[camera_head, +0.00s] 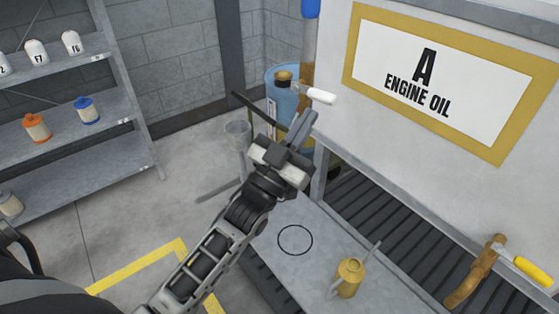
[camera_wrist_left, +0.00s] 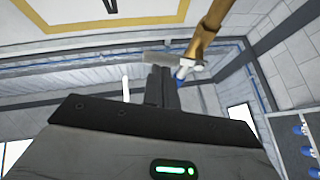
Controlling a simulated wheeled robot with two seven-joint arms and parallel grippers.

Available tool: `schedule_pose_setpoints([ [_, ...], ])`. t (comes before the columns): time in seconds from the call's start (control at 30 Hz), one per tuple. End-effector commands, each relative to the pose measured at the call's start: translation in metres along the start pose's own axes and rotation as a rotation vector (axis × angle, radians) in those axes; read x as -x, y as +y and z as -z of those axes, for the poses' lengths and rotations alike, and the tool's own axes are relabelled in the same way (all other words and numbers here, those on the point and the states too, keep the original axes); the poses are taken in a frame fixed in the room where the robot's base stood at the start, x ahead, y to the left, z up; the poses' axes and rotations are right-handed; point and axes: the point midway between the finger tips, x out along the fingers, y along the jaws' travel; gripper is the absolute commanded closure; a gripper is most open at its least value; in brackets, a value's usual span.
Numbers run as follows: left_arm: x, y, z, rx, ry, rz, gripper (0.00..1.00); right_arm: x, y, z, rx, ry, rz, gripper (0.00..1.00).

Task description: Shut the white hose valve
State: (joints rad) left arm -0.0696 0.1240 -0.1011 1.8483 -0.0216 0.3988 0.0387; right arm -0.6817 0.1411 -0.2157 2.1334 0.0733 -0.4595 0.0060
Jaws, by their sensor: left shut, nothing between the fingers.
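The white hose valve handle (camera_head: 320,96) sticks out to the right from a brass valve (camera_head: 284,77) at top centre in the head view. It points right and slightly down. My left gripper (camera_head: 301,122) is just below the handle, shut and empty; I cannot tell whether it touches it. In the left wrist view my shut fingers (camera_wrist_left: 161,82) stand in the middle, with a brass pipe (camera_wrist_left: 208,32) up to the right. A grey bar there crosses behind the fingertips. My right gripper is not in view.
A panel marked A ENGINE OIL (camera_head: 425,80) fills the upper right. A yellow-handled brass tap (camera_head: 495,255) is at lower right. A brass oil can (camera_head: 349,277) stands on the grey bench. A blue drum (camera_head: 275,85) is behind the gripper. Shelves (camera_head: 75,125) with bottles stand left.

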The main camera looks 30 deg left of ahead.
Motion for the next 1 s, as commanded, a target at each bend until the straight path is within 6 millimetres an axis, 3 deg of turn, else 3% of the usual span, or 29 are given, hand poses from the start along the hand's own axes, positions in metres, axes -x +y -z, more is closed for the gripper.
schedule_pose_setpoints([
  [0.3, 0.071, 0.007, -0.006, 0.005, -0.004, -0.006, 1.0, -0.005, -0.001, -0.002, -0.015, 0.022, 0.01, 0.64],
  [0.5, 0.102, 0.008, -0.004, 0.005, -0.001, -0.006, 1.0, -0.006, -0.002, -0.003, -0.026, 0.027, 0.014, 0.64],
  [0.87, 0.115, 0.01, -0.005, 0.009, -0.02, -0.006, 1.0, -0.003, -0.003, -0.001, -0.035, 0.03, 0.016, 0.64],
  [1.0, 0.129, 0.022, -0.03, 0.048, -0.223, -0.012, 1.0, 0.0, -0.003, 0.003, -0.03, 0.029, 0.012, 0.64],
])
